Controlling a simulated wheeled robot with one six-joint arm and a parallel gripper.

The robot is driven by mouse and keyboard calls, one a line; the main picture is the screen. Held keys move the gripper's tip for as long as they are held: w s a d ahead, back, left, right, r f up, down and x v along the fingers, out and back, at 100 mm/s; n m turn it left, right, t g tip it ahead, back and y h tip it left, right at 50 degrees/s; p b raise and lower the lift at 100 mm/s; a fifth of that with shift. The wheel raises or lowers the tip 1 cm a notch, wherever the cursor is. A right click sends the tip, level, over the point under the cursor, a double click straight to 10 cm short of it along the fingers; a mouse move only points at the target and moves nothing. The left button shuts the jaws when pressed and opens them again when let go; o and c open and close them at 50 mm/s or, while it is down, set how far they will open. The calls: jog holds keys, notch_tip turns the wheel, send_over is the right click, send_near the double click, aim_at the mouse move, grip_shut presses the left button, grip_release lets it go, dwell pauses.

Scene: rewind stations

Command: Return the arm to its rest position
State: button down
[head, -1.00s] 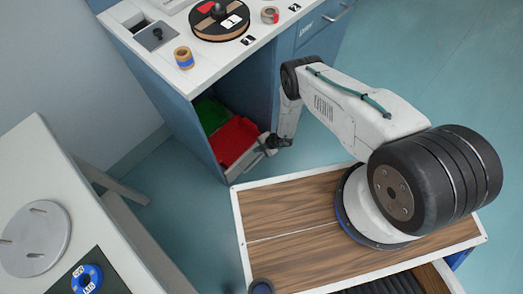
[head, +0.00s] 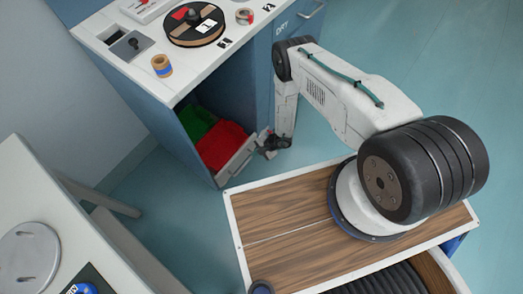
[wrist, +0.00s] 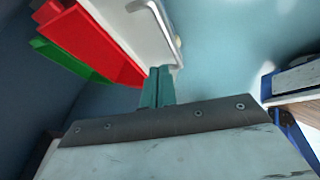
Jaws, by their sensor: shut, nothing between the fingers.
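My gripper (wrist: 158,88) shows in the wrist view as two teal fingers side by side with no gap and nothing between them. In the head view my gripper (head: 262,146) hangs low beside the open front of the blue cabinet, close to a pulled-out drawer (head: 237,160). The drawer's pale front and handle (wrist: 143,8) lie just beyond the fingertips in the wrist view; whether they touch I cannot tell. My arm reaches back from its base on the wooden deck, bent at the elbow.
A red bin (head: 222,143) and a green bin (head: 197,122) sit in the cabinet (head: 190,150). A reel (head: 196,24) and a tape roll (head: 161,66) stand on its white top. A white table (head: 40,190) is at left. Open floor (head: 400,50) lies at right.

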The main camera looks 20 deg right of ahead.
jog(key=v, duration=0.5)
jog(key=shift+d+f, duration=0.1)
